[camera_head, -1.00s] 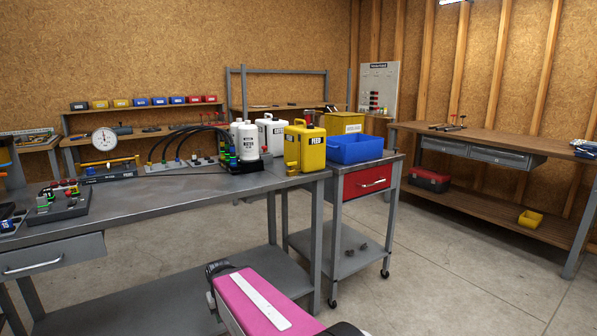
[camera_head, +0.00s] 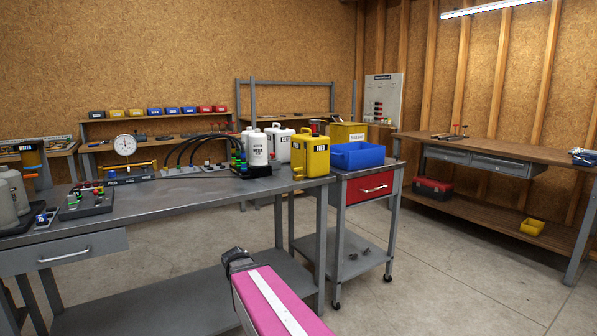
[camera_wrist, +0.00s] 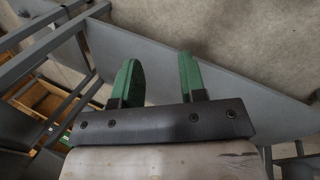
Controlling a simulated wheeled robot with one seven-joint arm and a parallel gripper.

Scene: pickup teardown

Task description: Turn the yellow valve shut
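A yellow jug labelled FEED (camera_head: 310,153) stands upright at the right end of the grey workbench (camera_head: 190,197). A small yellow fitting (camera_head: 297,173) shows low on its left side in the head view; it is too small to tell whether it is the valve or how it is set. My gripper (camera_wrist: 158,62) shows in the wrist view with two green fingers apart and nothing between them. It hangs over grey shelf or bench surfaces and the concrete floor, away from the jug. In the head view my pink arm is in the foreground, below the bench top.
White bottles (camera_head: 257,150) and a white jug (camera_head: 279,143) stand left of the yellow jug. A blue bin (camera_head: 358,156) sits on a cart with a red drawer (camera_head: 369,187) to its right. A gauge (camera_head: 125,145) and trays stand further left. The floor (camera_head: 440,260) at right is clear.

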